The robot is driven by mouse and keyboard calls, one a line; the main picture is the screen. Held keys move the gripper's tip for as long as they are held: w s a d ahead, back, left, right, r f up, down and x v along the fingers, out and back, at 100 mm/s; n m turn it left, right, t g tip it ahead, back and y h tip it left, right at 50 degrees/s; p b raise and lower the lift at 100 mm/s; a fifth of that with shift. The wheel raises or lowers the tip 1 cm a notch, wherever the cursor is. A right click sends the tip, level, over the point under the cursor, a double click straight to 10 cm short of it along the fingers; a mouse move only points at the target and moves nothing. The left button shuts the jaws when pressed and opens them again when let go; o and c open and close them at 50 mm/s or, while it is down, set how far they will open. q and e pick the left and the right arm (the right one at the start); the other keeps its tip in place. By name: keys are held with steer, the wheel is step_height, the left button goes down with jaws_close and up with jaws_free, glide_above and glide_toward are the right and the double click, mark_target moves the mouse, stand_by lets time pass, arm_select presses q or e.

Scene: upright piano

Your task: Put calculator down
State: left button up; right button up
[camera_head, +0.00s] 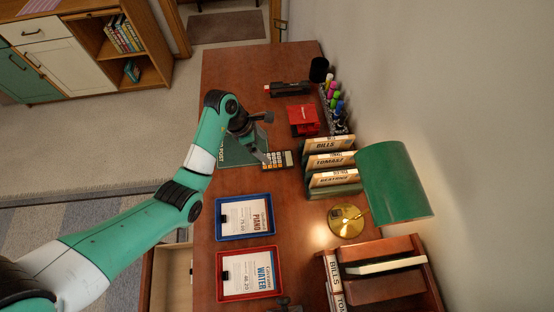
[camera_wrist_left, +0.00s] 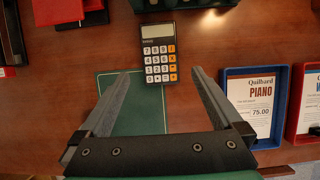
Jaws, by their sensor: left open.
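The calculator (camera_head: 278,160), dark with pale and orange keys, lies face up on the brown desk (camera_head: 222,100). In the left wrist view the calculator (camera_wrist_left: 158,55) lies just beyond the fingertips, between their lines. My left gripper (camera_wrist_left: 161,77) is open, with its two fingers apart and nothing between them. In the head view my left gripper (camera_head: 264,157) is low over the desk beside the calculator, and its fingers are partly hidden by the wrist.
A green POST mat or tray (camera_head: 235,155) lies under my left wrist. A file rack (camera_head: 331,168) stands beside the calculator. Blue (camera_head: 244,238) and red (camera_head: 250,296) paper trays, a green lamp (camera_head: 393,183) and a red object (camera_head: 303,120) are nearby. The desk's far left is clear.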

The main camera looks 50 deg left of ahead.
arm_select(q)
steer(key=b, duration=0.1)
glide_above(277, 159)
steer(key=s+a, duration=0.1)
steer(key=s, duration=0.1)
step_height(277, 159, down, 4)
steer(key=shift+a+f, duration=0.1)
steer(key=shift+a, duration=0.05)
steer(key=b+x, duration=0.1)
steer(key=x, duration=0.1)
steer(key=b+x, duration=0.2)
steer(key=x, duration=0.1)
steer(key=shift+s+a+f, duration=0.1)
steer(key=shift+s+f, duration=0.1)
steer(key=shift+c, duration=0.3)
